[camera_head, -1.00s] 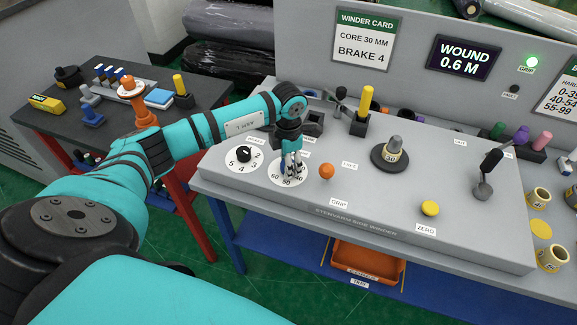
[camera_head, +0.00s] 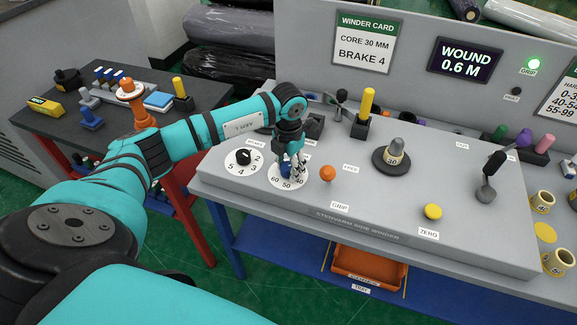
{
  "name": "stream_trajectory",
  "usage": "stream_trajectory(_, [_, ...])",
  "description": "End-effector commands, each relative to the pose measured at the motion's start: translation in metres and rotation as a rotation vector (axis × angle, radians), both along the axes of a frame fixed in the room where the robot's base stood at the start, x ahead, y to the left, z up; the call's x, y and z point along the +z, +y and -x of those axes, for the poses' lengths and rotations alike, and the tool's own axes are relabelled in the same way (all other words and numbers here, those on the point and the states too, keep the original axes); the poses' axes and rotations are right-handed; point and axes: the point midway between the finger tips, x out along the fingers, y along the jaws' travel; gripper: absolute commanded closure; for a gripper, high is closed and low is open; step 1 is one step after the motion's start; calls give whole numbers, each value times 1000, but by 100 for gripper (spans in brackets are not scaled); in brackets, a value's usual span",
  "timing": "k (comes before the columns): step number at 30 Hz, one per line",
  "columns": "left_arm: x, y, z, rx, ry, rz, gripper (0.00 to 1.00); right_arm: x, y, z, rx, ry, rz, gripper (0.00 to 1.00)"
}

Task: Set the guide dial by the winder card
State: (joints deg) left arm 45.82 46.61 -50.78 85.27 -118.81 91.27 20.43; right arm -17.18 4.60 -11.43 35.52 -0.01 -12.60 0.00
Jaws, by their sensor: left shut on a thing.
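The winder card (camera_head: 365,43) stands at the back of the winder and reads "CORE 30 MM, BRAKE 4". The guide dial (camera_head: 274,181) is a white disc on the console with 60, 50 and 40 legible at its front edge. The fingers hide much of the knob and the far part of the scale, so the setting cannot be read. My right gripper is not in view.
Left of it sits a smaller dial (camera_head: 244,160) with a black knob. An orange ball knob (camera_head: 328,174), a grey core on a black base (camera_head: 393,156), a yellow button (camera_head: 433,212) and a black-handled lever (camera_head: 490,175) stand to the right. The display (camera_head: 465,60) reads "WOUND 0.6 M".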

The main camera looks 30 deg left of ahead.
Motion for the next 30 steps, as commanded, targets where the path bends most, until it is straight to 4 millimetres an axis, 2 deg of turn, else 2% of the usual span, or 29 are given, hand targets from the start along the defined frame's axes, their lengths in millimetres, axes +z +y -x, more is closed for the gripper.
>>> stream_trajectory(7, [1,1,-1,0,-4,-1,93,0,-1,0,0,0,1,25])
stream_trajectory(8, [1,1,-1,0,-4,-1,58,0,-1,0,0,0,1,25])
stream_trajectory(13, [1,1,-1,0,-3,-1,37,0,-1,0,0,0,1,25])
stream_trajectory(23, [5,0,-1,-2,-3,0,37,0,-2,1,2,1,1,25])
stream_trajectory(26, [17,0,-1,-2,-4,0,37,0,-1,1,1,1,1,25])
stream_trajectory(30, [46,0,-2,-2,-7,0,37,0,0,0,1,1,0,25])
